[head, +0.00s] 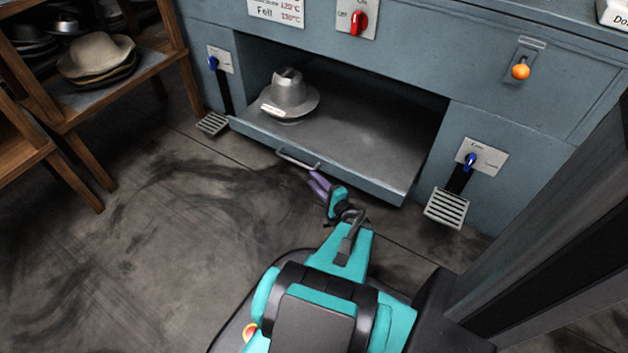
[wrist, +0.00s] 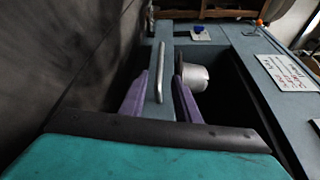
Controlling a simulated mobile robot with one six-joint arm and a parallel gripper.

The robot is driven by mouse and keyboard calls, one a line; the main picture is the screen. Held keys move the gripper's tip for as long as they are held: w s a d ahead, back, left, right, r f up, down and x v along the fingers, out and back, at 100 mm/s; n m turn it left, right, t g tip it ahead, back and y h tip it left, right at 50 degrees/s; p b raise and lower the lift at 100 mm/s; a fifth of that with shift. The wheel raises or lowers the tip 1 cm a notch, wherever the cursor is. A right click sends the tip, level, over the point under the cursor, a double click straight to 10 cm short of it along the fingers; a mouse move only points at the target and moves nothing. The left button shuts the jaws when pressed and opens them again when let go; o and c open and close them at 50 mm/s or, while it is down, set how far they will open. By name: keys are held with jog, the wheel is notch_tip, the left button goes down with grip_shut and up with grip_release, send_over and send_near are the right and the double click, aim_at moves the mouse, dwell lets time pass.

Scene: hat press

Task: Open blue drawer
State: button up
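The blue drawer (head: 375,182) is low in the blue-grey press and stands partly out, with its grey inside showing. Its metal bar handle (head: 297,159) is on the front panel. A metal hat form (head: 289,95) stands in the drawer. My gripper (head: 316,180) is just in front of the panel, near the right end of the handle. In the wrist view, its purple fingers (wrist: 160,80) are apart, with the handle (wrist: 152,65) showing between them. I cannot tell whether either finger touches the bar.
Foot pedals (head: 446,208) and (head: 212,123) flank the drawer on the press front. A wooden shelf with hats (head: 96,57) stands at the left. A dark post (head: 560,220) rises close at the right. The floor (head: 120,230) at the left is clear.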

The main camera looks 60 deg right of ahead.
jog(key=w+a+r+n+g+y+p, duration=0.1)
jog(key=w+a+r+n+y+p, duration=0.35)
jog(key=a, duration=0.45)
jog(key=w+a+r+n+y+p, duration=0.1)
jog(key=w+a+r+y+p, duration=0.25)
jog(key=w+a+p, duration=0.35)
jog(key=s+a+r+n+g+y+p, duration=0.1)
jog(key=a+r+n+g+y+p, duration=0.4)
jog(key=a, duration=0.6)
jog(key=a+r+n+g+y+p, duration=0.2)
jog(key=a+g+p, duration=0.1)
jog(key=a+p, duration=0.65)
jog(key=s+a+r+n+g+h+p, duration=0.1)
jog(key=s+a+r+n+g+p, duration=0.2)
jog(key=s+a+r+g+p, duration=0.25)
jog(key=s+a+r+n+g+p, duration=0.3)
jog(key=s+a+r+p, duration=0.15)
jog(key=a+p, duration=0.3)
jog(key=s+r+n+g+h+p, duration=0.2)
jog(key=s+r+n+h+p, duration=0.1)
jog(key=r+p, duration=0.4)
jog(key=s+r+n+g+h+p, duration=0.2)
jog(key=s+r+n+h+p, duration=0.1)
jog(key=r+p, duration=0.4)
jog(key=shift+s+a+r+h, duration=0.3)
jog(key=shift+s+h, duration=0.35)
jog(key=shift+h, duration=0.15)
